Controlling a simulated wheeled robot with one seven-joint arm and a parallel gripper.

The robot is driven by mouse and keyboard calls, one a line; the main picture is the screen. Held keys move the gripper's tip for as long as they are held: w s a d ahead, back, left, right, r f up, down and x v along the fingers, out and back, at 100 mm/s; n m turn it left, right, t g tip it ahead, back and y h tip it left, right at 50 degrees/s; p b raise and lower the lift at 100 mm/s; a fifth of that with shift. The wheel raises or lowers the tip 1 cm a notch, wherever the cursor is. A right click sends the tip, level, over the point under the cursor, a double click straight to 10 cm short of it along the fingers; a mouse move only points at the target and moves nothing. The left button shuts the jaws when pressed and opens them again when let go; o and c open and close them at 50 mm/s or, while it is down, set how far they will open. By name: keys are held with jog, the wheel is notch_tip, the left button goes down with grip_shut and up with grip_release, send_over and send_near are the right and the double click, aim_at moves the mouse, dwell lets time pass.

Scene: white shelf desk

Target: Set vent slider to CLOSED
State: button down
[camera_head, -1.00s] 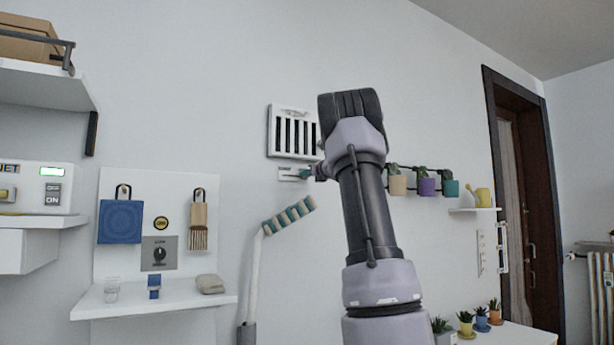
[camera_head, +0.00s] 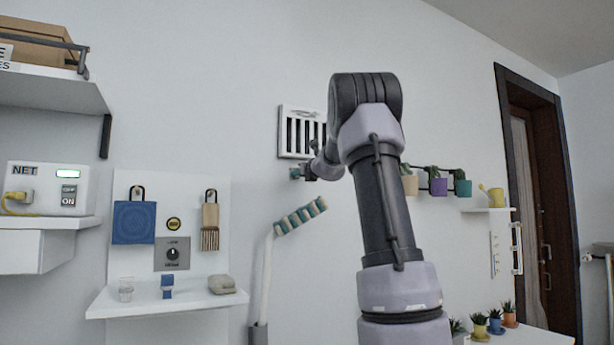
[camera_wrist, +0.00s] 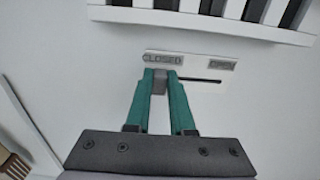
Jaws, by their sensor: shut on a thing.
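The vent slider is a small grey knob (camera_wrist: 160,82) on a white label plate (camera_wrist: 193,62) just below the vent grille (camera_wrist: 215,12) in the wrist view. The knob sits at the left end of a dark slot (camera_wrist: 205,80), under the word CLOSED. The OPEN label (camera_wrist: 222,66) is at the slot's right end. The teal fingers of my gripper (camera_wrist: 161,78) are shut on the knob, one on each side. In the head view my gripper (camera_head: 296,173) is at the wall under the white vent (camera_head: 300,110); it hides most of the plate.
A striped teal-and-cream bar (camera_head: 300,216) on a white pole stands below my gripper. A rail of potted plants (camera_head: 438,186) is to the right. A white shelf (camera_head: 165,300) with small items is at lower left. The wall around the vent is bare.

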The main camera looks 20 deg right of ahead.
jog(key=shift+a, duration=0.15)
jog(key=c, duration=0.8)
grip_release()
jog(key=shift+a, duration=0.1)
jog(key=shift+o, duration=0.2)
jog(key=shift+s, duration=0.1)
jog(key=s, duration=1)
jog(key=shift+s+d, duration=0.25)
jog(key=shift+s, duration=0.05)
